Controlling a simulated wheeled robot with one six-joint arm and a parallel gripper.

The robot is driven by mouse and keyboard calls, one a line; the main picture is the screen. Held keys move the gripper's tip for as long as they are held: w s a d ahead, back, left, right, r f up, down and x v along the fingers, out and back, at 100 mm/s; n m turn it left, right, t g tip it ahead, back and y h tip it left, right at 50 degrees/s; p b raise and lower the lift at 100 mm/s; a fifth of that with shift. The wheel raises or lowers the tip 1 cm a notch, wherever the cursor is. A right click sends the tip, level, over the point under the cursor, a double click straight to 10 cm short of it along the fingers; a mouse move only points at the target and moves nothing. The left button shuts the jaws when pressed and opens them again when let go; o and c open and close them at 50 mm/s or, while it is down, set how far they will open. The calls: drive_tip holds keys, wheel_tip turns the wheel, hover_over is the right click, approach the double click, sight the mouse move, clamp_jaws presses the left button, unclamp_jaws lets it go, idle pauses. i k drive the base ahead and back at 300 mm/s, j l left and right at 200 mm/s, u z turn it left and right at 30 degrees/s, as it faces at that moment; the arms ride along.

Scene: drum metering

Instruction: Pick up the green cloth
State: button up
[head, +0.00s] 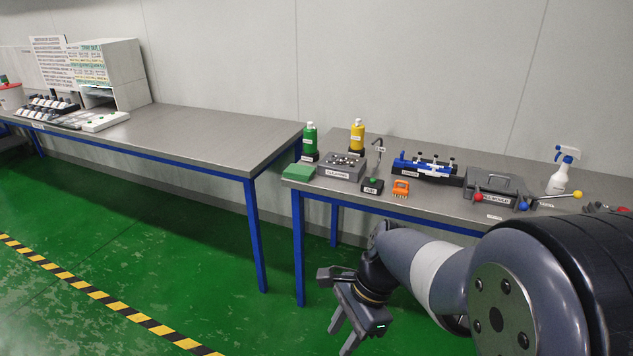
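The green cloth (299,171) lies as a folded, flat block at the front left corner of the right-hand metal table. A green bottle (310,140) stands just behind it. My gripper (343,331) hangs below table height in front of the table, lower and to the right of the cloth, well apart from it. Its two fingers point down and stand apart, with nothing visible between them.
The right table (464,214) also bears a grey box (341,167), an orange piece (401,188), a blue fixture (425,165), a yellow bottle (357,137) and a spray bottle (560,172). A gap separates it from the left table (200,138), whose near half is clear.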

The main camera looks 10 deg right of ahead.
sight(299, 173)
drive_tip(key=i+j+z, duration=0.2)
drive_tip(key=i+z, duration=0.25)
drive_tip(key=i+j+z, duration=0.2)
drive_tip(key=j+z, duration=0.2)
drive_tip(key=i+j+z, duration=0.3)
drive_tip(key=z, duration=0.15)
drive_tip(key=i+j, duration=0.15)
drive_tip(key=j, duration=0.25)
drive_tip(key=i+j, duration=0.2)
drive_tip(key=j, duration=0.2)
drive_tip(key=i+j+z, duration=0.1)
drive_tip(key=j, duration=0.25)
drive_tip(key=i+j, duration=0.2)
drive_tip(key=j, duration=0.2)
drive_tip(key=i+j, duration=0.15)
drive_tip(key=j, duration=0.25)
drive_tip(key=i+j+z, duration=0.1)
drive_tip(key=j, duration=0.35)
drive_tip(key=i, duration=0.05)
